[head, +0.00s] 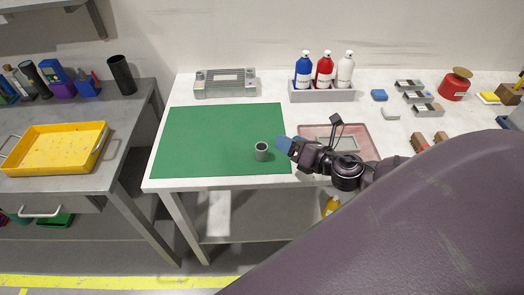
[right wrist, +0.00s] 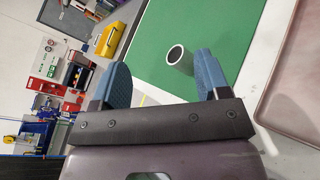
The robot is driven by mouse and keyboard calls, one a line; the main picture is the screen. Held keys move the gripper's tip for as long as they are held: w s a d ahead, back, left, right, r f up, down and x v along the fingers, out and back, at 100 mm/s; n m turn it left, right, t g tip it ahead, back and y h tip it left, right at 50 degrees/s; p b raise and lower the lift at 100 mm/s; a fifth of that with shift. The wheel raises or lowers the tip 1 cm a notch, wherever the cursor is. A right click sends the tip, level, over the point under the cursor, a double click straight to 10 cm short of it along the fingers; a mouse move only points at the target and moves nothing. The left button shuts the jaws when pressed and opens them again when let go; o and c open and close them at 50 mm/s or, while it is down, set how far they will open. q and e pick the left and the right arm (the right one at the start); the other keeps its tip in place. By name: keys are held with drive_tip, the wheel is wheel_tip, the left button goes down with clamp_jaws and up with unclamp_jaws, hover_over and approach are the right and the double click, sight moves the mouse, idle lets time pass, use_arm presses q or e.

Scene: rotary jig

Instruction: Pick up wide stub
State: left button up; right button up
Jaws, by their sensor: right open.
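The wide stub is a short grey hollow cylinder (head: 261,151) standing upright on the green mat (head: 215,135), near the mat's front right part. It also shows in the right wrist view (right wrist: 178,57), ahead of the fingers and between their lines, with its dark opening visible. My right gripper (head: 282,144) has blue fingers and is just right of the stub in the head view. In the right wrist view the gripper (right wrist: 165,75) is open, with nothing between its fingers. My left gripper is not in view.
A pink tray (head: 368,143) lies under my right forearm. A bottle rack (head: 322,96) with blue, red and white bottles and a grey metal fixture (head: 225,92) stand at the back. A yellow tray (head: 52,170) is on the left bench. Most of the mat is clear.

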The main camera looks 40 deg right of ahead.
sight(263, 147)
drive_tip(key=n+g+y, duration=0.1)
drive_tip(key=n, duration=0.2)
drive_tip(key=d+f+n+g+y, duration=0.1)
drive_tip(key=n, duration=0.2)
drive_tip(key=f+n+g+y, duration=0.1)
drive_tip(key=n, duration=0.2)
drive_tip(key=shift+w+d+f, duration=0.1)
drive_tip(key=shift+d, duration=0.25)
drive_tip(key=shift+d+f+n+g, duration=0.25)
drive_tip(key=shift+n+g, duration=0.25)
drive_tip(key=shift+n, duration=0.4)
drive_tip(key=p+x, duration=0.1)
drive_tip(key=x, duration=0.4)
drive_tip(key=shift+a+p, duration=0.1)
drive_tip(key=shift+p, duration=0.2)
drive_tip(key=shift+s+a+p+x, duration=0.1)
drive_tip(key=shift+a+p+x, duration=0.1)
drive_tip(key=shift+x, duration=0.55)
drive_tip(key=shift+s+a+p+x, duration=0.1)
drive_tip(key=shift+p+x, duration=0.05)
drive_tip(key=shift+x, duration=0.6)
drive_tip(key=shift+s+a+p+x, duration=0.1)
drive_tip(key=shift+p+x, duration=0.1)
drive_tip(key=shift+x, duration=0.55)
drive_tip(key=shift+w+a+f+y, duration=0.25)
drive_tip(key=shift+w+f+y, duration=0.05)
drive_tip(key=shift+w+f, duration=0.15)
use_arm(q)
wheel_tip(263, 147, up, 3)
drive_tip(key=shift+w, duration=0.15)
